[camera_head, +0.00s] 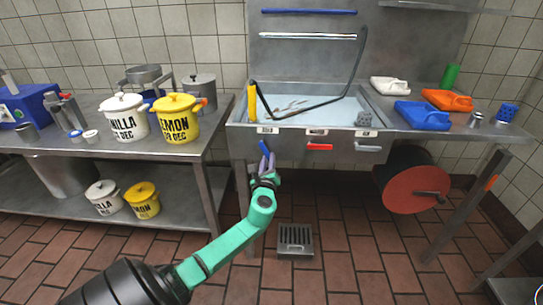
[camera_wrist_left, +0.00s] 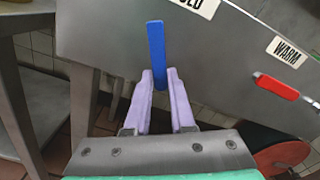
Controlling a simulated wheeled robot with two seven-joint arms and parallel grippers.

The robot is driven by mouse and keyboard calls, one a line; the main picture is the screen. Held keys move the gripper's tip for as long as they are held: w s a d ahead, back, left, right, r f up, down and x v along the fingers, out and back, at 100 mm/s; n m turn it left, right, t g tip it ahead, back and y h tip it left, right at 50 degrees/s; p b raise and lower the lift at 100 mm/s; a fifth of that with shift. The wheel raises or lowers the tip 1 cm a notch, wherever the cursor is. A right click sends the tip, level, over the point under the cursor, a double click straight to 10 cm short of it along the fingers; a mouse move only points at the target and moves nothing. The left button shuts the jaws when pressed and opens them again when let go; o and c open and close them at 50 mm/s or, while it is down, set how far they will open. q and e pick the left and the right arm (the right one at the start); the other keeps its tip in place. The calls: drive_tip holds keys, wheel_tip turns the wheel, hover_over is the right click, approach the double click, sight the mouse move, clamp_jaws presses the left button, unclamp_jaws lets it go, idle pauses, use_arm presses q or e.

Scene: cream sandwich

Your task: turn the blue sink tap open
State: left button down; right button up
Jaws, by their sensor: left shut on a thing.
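The blue sink tap (camera_head: 264,147) is a flat blue lever on the front panel of the metal sink (camera_head: 290,143), at its left end. It also shows in the left wrist view as a blue bar (camera_wrist_left: 157,45), below a partly cut-off label ending in "LD". My left gripper (camera_head: 267,160) is at the tap, its two lilac fingers closed on the lever's lower end. In the left wrist view the gripper (camera_wrist_left: 158,77) has one finger on each side of the lever. My right gripper is not in view.
A red tap (camera_head: 319,146) labelled WARM and a grey lever (camera_head: 368,148) sit further right on the panel. A red hose reel (camera_head: 416,190) hangs below right. A table (camera_head: 205,155) with tubs stands left. The floor in front is open around a drain (camera_head: 295,252).

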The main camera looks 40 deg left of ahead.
use_arm(q)
drive_tip(key=shift+s+a+f+m+p, duration=0.15)
drive_tip(key=shift+s+a+m+p, duration=0.25)
drive_tip(key=shift+m, duration=0.5)
drive_tip(key=shift+s+a+f+m+p, duration=0.15)
drive_tip(key=shift+m+p, duration=0.35)
drive_tip(key=shift+m, duration=0.4)
drive_tip(key=shift+s+a+f+m+p, duration=0.15)
drive_tip(key=shift+s+a+m+p, duration=0.25)
drive_tip(key=shift+m, duration=0.5)
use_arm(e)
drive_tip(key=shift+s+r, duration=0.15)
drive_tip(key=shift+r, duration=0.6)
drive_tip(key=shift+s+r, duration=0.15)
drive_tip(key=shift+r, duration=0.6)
use_arm(q)
drive_tip(key=shift+w, duration=0.15)
drive_tip(key=c, duration=0.8)
unclamp_jaws()
drive_tip(key=shift+o, duration=0.2)
drive_tip(key=shift+r, duration=0.1)
